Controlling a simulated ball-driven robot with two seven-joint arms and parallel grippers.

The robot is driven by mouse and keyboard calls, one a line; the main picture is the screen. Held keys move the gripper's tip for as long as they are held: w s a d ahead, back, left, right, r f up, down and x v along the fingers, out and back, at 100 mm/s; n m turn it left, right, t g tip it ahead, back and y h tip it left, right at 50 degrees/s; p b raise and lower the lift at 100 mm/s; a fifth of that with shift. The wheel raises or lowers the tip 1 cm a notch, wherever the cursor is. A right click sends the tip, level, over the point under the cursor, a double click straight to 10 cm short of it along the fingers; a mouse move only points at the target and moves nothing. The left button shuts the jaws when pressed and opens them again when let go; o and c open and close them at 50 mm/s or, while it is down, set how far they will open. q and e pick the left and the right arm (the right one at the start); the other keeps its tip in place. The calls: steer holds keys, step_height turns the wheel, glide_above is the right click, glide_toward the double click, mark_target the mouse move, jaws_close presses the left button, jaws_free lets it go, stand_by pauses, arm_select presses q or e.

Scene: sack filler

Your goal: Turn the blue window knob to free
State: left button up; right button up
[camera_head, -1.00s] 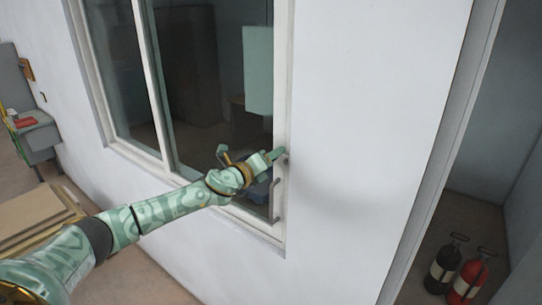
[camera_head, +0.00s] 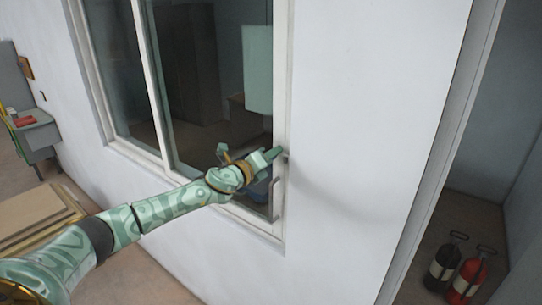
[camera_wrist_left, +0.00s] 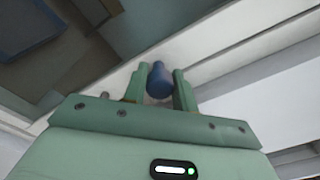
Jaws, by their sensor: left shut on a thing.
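The blue window knob (camera_wrist_left: 159,80) shows in the left wrist view, between the two green fingers of my left gripper (camera_wrist_left: 160,88). The gripper is shut on it. In the head view my left gripper (camera_head: 274,154) is at the right side of the window frame (camera_head: 283,120), and the knob is hidden there behind the fingers. Which way the knob is turned cannot be told. My right gripper is not in view.
A grey upright handle (camera_head: 275,200) sits on the frame just below my gripper. White wall (camera_head: 370,120) lies to the right. A black extinguisher (camera_head: 443,265) and a red one (camera_head: 468,275) stand at lower right. Flat boards (camera_head: 35,210) lie at left.

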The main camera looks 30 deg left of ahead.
arm_select(q)
steer(key=shift+f+n, duration=0.2)
steer(key=shift+n, duration=0.1)
steer(key=shift+c, duration=0.2)
steer(key=n, duration=0.2)
steer(key=shift+d+n, duration=0.1)
steer(key=shift+n, duration=0.3)
steer(key=n+p, duration=0.1)
steer(key=n, duration=0.3)
steer(key=shift+n, duration=0.3)
steer(key=n+p, duration=0.1)
steer(key=n, duration=0.1)
steer(key=n+p, duration=0.2)
steer(key=n, duration=0.1)
steer(key=shift+n+t+y, duration=0.3)
steer(key=shift+f+n+p, duration=0.1)
steer(key=shift+n+p, duration=1.05)
steer(key=shift+n, duration=1.15)
steer(key=shift+y, duration=0.4)
steer(key=o, duration=1)
